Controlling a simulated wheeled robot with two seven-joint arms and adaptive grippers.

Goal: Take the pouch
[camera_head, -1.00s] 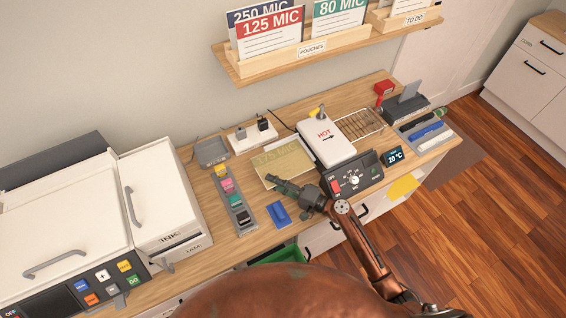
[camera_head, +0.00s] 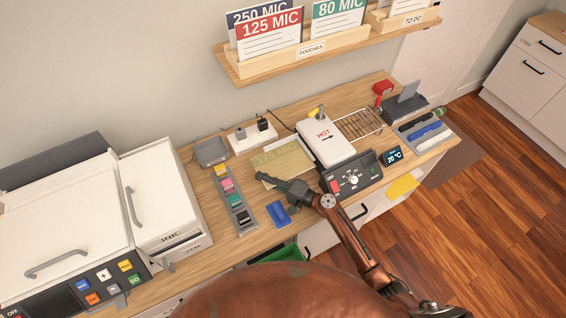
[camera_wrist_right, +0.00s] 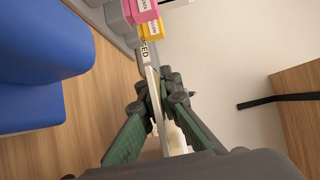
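The pouch (camera_head: 291,158), a thin yellowish sheet marked 175 MIC, is on the desk left of the white laminator. My right gripper (camera_head: 262,180) is at the pouch's near left edge, its fingers together. In the right wrist view, the fingertips (camera_wrist_right: 162,92) close on a thin pale sheet seen edge-on, which appears to be the pouch (camera_wrist_right: 156,92). Whether the pouch is clear of the desk cannot be told. My left gripper is not in view.
The laminator (camera_head: 327,143) marked HOT stands right of the pouch, behind its control box (camera_head: 353,177). A row of coloured tabs (camera_head: 232,198) and a blue block (camera_head: 279,216) lie close by. Other pouches (camera_head: 270,32) stand on the wall shelf above. A white printer (camera_head: 60,222) fills the left.

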